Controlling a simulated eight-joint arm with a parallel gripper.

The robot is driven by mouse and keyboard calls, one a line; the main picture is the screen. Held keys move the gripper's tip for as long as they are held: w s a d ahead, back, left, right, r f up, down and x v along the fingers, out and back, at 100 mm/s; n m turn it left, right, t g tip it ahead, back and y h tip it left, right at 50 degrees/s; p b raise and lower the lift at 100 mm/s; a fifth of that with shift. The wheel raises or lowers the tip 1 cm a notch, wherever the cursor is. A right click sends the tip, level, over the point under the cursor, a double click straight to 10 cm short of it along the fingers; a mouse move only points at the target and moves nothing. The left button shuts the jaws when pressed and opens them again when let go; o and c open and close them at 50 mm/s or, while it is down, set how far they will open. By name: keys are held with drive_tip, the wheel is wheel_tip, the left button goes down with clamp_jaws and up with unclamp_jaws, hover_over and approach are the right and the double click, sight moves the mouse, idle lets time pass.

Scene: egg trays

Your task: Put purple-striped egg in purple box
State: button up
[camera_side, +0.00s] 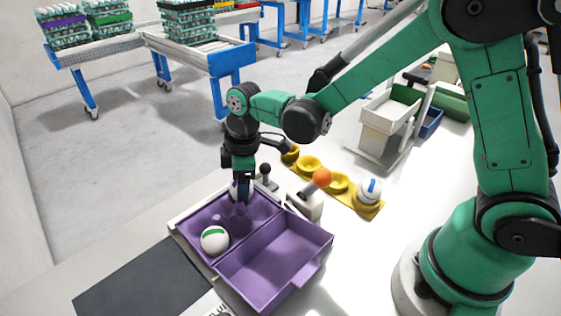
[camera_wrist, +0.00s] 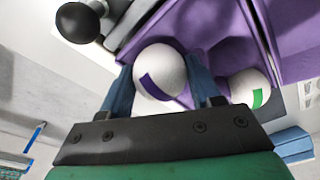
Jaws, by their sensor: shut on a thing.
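My gripper (camera_side: 241,195) is shut on the purple-striped egg (camera_wrist: 160,66), a white egg with a purple band that sits between the two blue fingers in the wrist view. The gripper (camera_wrist: 165,92) points down into the far left part of the open purple box (camera_side: 278,262). In the side view the egg is mostly hidden by the fingers. It is low, in or just above the box's left section; I cannot tell if it touches the box. A green-striped egg (camera_side: 215,239) lies in the same section, nearer the camera. The box also shows in the wrist view (camera_wrist: 292,28).
A yellow holder (camera_side: 339,183) with several cups stands behind the box, with a blue-striped egg (camera_side: 369,191) at its near end. A dark mat (camera_side: 135,290) lies front left.

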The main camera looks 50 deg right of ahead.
drive_tip(key=o, duration=0.8)
drive_tip(key=shift+o, duration=0.2)
drive_tip(key=shift+s+d+r, duration=0.1)
drive_tip(key=shift+d+r, duration=0.05)
drive_tip(key=shift+r, duration=1.25)
drive_tip(key=shift+s+d+r, duration=0.1)
drive_tip(key=shift+d+r, duration=0.05)
drive_tip(key=shift+r, duration=1.25)
wheel_tip(320, 180, up, 8)
drive_tip(key=shift+r, duration=0.25)
